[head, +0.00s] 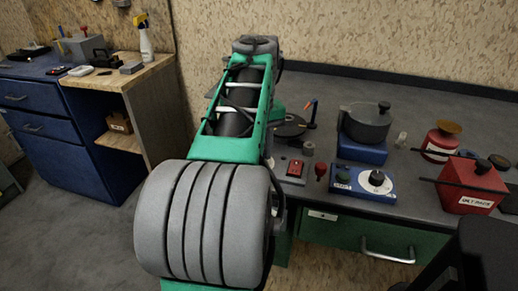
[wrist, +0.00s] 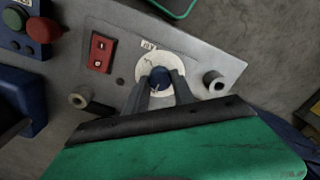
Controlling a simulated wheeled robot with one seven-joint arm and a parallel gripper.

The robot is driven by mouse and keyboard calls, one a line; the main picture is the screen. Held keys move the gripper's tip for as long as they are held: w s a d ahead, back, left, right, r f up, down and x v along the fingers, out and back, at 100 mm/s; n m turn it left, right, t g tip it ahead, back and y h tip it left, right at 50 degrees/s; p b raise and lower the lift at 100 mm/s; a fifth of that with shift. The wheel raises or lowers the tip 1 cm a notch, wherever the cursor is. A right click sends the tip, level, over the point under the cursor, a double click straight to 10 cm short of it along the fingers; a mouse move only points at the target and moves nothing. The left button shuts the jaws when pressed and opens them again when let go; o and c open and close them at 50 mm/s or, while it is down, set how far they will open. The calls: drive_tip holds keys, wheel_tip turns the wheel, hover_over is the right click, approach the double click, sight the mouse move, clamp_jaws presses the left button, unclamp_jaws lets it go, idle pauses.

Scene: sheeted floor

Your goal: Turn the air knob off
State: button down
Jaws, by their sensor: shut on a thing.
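The air knob (wrist: 160,77) is a blue knob on a round white dial (wrist: 147,65), set in a grey panel (wrist: 205,72). A small label above the dial is hard to read. My gripper (wrist: 161,92) is shut on the knob, one dark finger on each side of it. In the head view my green and grey arm hides the knob and the fingers; only the right part of the grey panel (head: 284,179) shows.
A red rocker switch (wrist: 101,52) and two round posts, left (wrist: 80,97) and right (wrist: 213,79), flank the dial. A blue box with red and green buttons (wrist: 44,29) is at upper left. A blue hotplate control (head: 363,183) and pot (head: 367,122) stand right.

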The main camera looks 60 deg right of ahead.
drive_tip(key=shift+n, duration=0.5)
drive_tip(key=c, duration=1.1)
unclamp_jaws()
drive_tip(key=shift+o, duration=0.2)
wheel_tip(320, 180, up, 8)
drive_tip(key=shift+f+p, duration=0.1)
drive_tip(key=shift+p, duration=1.05)
